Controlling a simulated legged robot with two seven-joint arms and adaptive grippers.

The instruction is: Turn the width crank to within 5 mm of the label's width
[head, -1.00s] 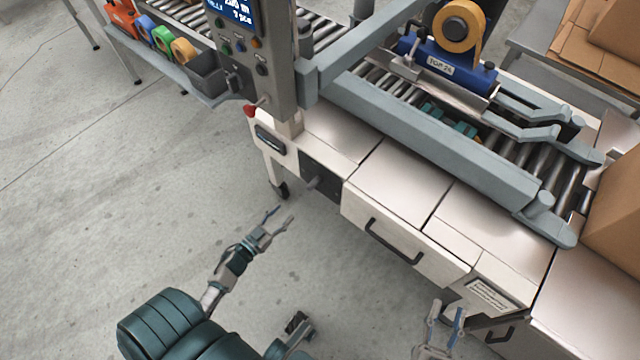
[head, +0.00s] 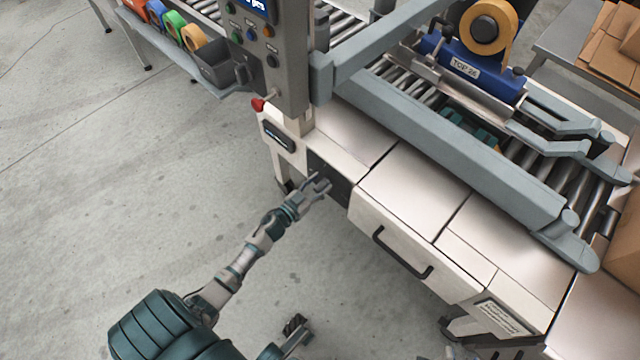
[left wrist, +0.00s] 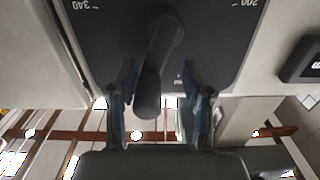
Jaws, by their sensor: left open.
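The width crank shows in the left wrist view as a dark handle (left wrist: 158,62) on a dark plate (left wrist: 215,45) with printed numbers, among them 340 and 200, seen upside down. In the head view the dark crank plate (head: 337,186) is on the machine's front, partly hidden by my gripper. My left gripper (head: 322,182) is at the plate; in the left wrist view it (left wrist: 152,105) is open, with one finger on each side of the handle's end. I cannot tell whether either finger touches it. My right gripper is not clearly seen.
A drawer with a black handle (head: 402,254) is right of the plate. A grey control column (head: 284,60) with a red knob (head: 258,105) rises above it. The tape head (head: 462,68) and side rails (head: 450,140) are on top. The floor in front is clear.

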